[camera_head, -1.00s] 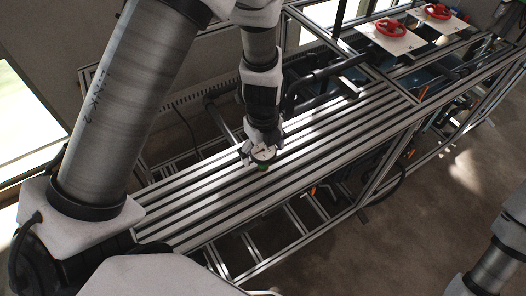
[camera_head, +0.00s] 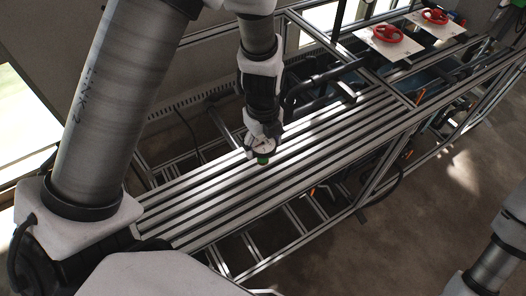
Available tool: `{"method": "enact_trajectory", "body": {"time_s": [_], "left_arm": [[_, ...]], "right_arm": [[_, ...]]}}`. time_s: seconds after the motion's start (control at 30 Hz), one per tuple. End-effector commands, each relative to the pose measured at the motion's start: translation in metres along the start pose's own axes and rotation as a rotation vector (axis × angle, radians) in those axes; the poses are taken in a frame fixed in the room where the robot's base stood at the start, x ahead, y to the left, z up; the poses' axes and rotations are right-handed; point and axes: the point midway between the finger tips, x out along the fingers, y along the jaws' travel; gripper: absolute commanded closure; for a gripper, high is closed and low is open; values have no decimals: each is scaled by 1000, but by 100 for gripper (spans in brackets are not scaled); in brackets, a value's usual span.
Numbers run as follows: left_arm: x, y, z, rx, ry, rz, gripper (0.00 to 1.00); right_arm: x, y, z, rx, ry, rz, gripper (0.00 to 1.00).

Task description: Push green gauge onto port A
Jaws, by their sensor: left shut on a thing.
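My left gripper (camera_head: 262,137) points down over the slatted metal bench (camera_head: 205,196). It is shut on the green gauge (camera_head: 263,160), a small round gauge with a pale dial and a green part at its lower end. The gauge appears over the bench slats; I cannot tell its height above them. Port A cannot be made out in this view. My right gripper is not in view; only part of my right arm shows at the lower right.
Two pale plates with red handwheels, a nearer one (camera_head: 388,34) and a farther one (camera_head: 435,17), stand on the frame at the back right. A black pipe (camera_head: 318,78) runs behind the bench. The slats right of the gauge are clear.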

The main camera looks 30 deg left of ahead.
Motion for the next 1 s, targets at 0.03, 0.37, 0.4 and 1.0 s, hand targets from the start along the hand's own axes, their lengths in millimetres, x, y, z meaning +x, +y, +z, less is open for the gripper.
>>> {"method": "enact_trajectory", "body": {"time_s": [0.03, 0.37, 0.4, 1.0], "left_arm": [[-9, 0, 0, 0, -1, -1, 100], [-19, 0, 0, 0, 0, 0, 100], [-19, 0, 0, 0, 0, 0, 100], [30, -26, 11, 5, -2, -4, 100]], "right_arm": [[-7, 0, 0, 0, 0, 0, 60], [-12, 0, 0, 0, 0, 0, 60], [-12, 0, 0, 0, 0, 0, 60], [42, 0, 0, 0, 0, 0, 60]]}}
